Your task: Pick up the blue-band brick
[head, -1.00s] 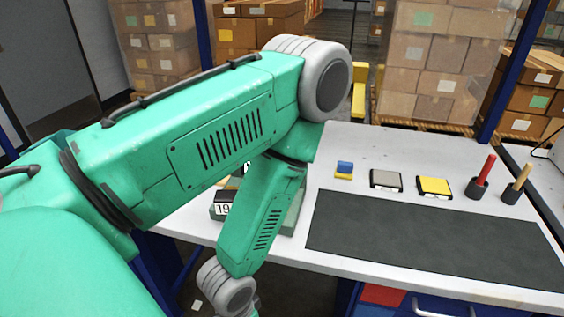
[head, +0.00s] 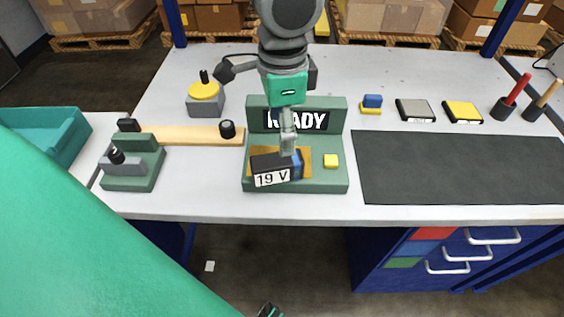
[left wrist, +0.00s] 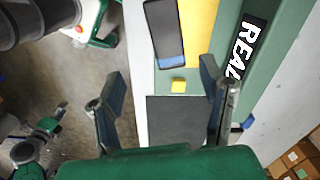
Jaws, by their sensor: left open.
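The blue-band brick (head: 274,170) is black with a "19 V" label and a blue band at its right end. It lies on the yellow pad of the green stand (head: 318,184), below the READY sign (head: 313,121). In the left wrist view the brick (left wrist: 163,30) lies at the top. My left gripper (head: 288,148) points down over the stand, its near finger in front of the sign. In the left wrist view its fingers stand apart with nothing held. I cannot tell its height above the brick. My right gripper (left wrist: 45,130) shows small at the lower left.
A yellow button (head: 330,161) sits right of the brick. A wooden bar (head: 190,135), a grey block with a yellow disc (head: 205,98) and a green fixture (head: 133,170) stand left. A dark mat (head: 460,165), small coloured blocks and two handled tools are right. The bench's front edge is close.

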